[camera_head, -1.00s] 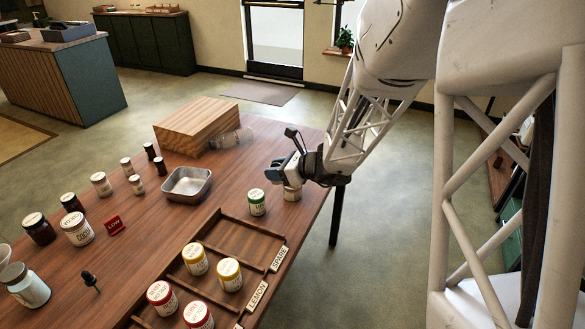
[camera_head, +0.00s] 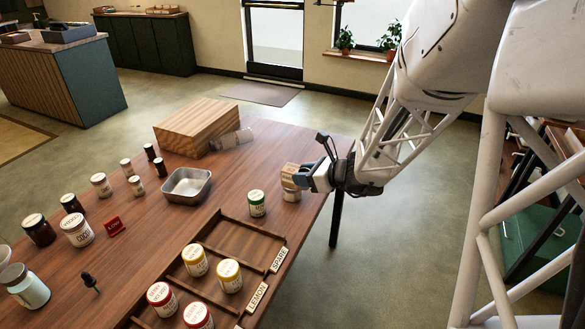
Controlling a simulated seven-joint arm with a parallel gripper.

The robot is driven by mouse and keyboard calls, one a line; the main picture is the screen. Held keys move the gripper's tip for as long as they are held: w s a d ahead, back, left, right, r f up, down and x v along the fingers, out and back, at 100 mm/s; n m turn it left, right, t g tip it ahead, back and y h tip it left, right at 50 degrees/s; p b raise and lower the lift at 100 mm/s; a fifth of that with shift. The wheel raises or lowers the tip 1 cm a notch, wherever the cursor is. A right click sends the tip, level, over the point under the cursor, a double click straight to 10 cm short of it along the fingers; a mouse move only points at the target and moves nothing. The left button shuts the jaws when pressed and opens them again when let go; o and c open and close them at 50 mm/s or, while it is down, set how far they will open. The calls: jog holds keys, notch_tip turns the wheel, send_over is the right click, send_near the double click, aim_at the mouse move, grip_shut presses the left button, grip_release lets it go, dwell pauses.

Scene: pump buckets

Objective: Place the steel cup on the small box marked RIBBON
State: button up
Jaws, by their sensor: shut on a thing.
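I can make out no steel cup and no small box marked RIBBON. My gripper (camera_head: 294,179) is at the table's far right edge, shut on a small tan-and-white jar-like thing (camera_head: 290,171), partly hidden by the fingers. That thing is right above a white jar (camera_head: 292,195) standing on the table; I cannot tell whether the two touch. A shallow rectangular steel pan (camera_head: 187,187) sits further left, apart from my gripper.
A wooden tray (camera_head: 240,241) with compartments marked SPARE and LEMON holds yellow- and red-lidded jars. A wooden block-like box (camera_head: 197,127) stands at the back, with a clear container (camera_head: 232,139) beside it.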

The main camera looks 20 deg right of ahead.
jog(key=shift+w, duration=0.1)
jog(key=w, duration=0.5)
jog(key=w+d+f, duration=0.1)
jog(key=w, duration=0.4)
jog(key=w+d, duration=0.1)
jog(key=w, duration=0.4)
jog(key=shift+w+d+f, duration=0.25)
jog(key=shift+w, duration=0.1)
jog(key=shift+f, duration=1.8)
jog(key=shift+f, duration=0.15)
jog(key=o, duration=0.9)
jog(key=shift+r, duration=0.2)
